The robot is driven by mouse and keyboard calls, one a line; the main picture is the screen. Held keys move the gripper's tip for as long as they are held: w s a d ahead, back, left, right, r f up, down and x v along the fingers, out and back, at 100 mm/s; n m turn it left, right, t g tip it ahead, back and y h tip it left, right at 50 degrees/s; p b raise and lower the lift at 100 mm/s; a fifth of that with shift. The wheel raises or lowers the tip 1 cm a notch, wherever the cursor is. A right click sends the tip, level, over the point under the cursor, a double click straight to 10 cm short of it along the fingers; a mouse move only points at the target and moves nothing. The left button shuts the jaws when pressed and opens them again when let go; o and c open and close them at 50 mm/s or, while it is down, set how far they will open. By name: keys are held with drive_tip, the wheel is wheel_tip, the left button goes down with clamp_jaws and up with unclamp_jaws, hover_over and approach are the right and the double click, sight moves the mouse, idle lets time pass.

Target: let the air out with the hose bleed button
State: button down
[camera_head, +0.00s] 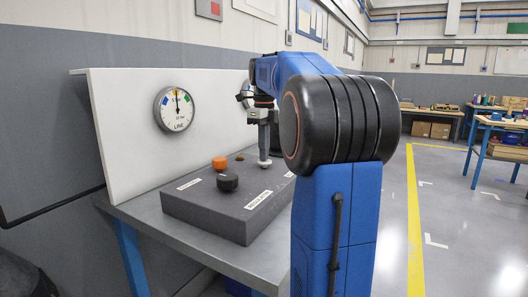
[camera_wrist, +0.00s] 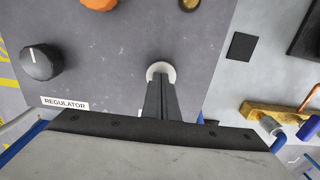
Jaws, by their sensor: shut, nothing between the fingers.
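A pale round button (camera_wrist: 160,69) sits on top of the grey control box (camera_wrist: 105,50), at the right. I take it for the hose bleed button, but its label is not readable. My gripper (camera_wrist: 160,82) is shut and empty, pointing down, with its fingertips over the button's near part. In the head view my gripper (camera_head: 264,148) stands upright over the pale button (camera_head: 264,163). Whether it touches or presses the button I cannot tell. The LINE gauge (camera_head: 174,110) on the white panel has its needle pointing about straight up.
The box also carries a black regulator knob (camera_head: 228,181), an orange knob (camera_head: 219,163) and a small brass piece (camera_head: 239,156). The box stands on a grey bench (camera_head: 160,218) against the white panel (camera_head: 130,150). In the wrist view, a brass fitting (camera_wrist: 262,116) lies at the right.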

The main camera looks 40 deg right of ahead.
drive_tip(key=shift+f, duration=1.25)
idle(0.7)
idle(0.5)
wheel_tip(320, 180, up, 18)
drive_tip(key=shift+r, duration=0.15)
idle(0.4)
drive_tip(key=shift+s, duration=0.15)
idle(0.3)
